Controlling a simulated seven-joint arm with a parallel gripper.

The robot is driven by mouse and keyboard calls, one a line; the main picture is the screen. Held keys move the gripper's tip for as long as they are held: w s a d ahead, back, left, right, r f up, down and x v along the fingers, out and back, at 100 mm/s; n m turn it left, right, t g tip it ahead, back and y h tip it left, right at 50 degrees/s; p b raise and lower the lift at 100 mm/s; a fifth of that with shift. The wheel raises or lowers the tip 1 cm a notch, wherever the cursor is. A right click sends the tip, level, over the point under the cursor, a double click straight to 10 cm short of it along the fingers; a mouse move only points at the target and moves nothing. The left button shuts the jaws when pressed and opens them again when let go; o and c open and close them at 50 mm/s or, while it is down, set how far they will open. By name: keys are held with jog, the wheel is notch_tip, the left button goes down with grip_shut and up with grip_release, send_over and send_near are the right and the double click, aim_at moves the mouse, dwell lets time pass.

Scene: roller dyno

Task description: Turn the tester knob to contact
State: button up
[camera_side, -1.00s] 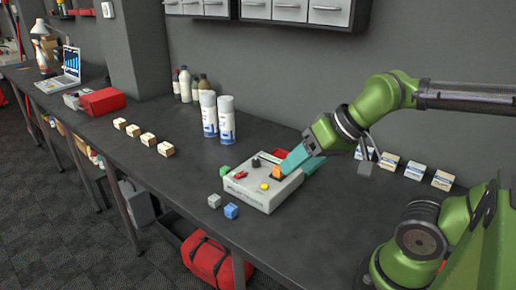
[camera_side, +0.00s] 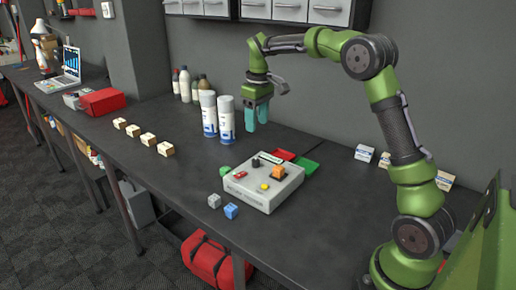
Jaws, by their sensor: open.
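The tester (camera_side: 250,198) is a light grey box on the dark bench. Its top carries a small black knob (camera_side: 256,162) at the back left, an orange part on a dark base (camera_side: 278,172) at the right, a red part (camera_side: 240,175) at the left and a yellow button (camera_side: 264,187) near the front. Which way the knob points is too small to tell. My gripper (camera_side: 257,126) has teal fingers pointing down. It is open and empty, raised above the bench behind the tester and apart from it.
Two white spray cans (camera_side: 225,118) stand left of my gripper. Grey (camera_side: 214,201) and blue (camera_side: 231,211) cubes sit in front. Small boxes (camera_side: 364,153) line the wall at right.

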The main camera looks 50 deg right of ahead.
aim_at(256, 160)
jog(key=f+n, duration=0.1)
jog(key=f, duration=0.4)
jog(key=w+f+n, duration=0.1)
jog(key=f, duration=0.3)
jog(key=d+f+n, duration=0.1)
jog(key=f, duration=0.4)
jog(key=shift+w+f+g, duration=0.2)
jog(key=shift+f+g, duration=0.1)
jog(key=shift+d, duration=0.1)
grip_shut()
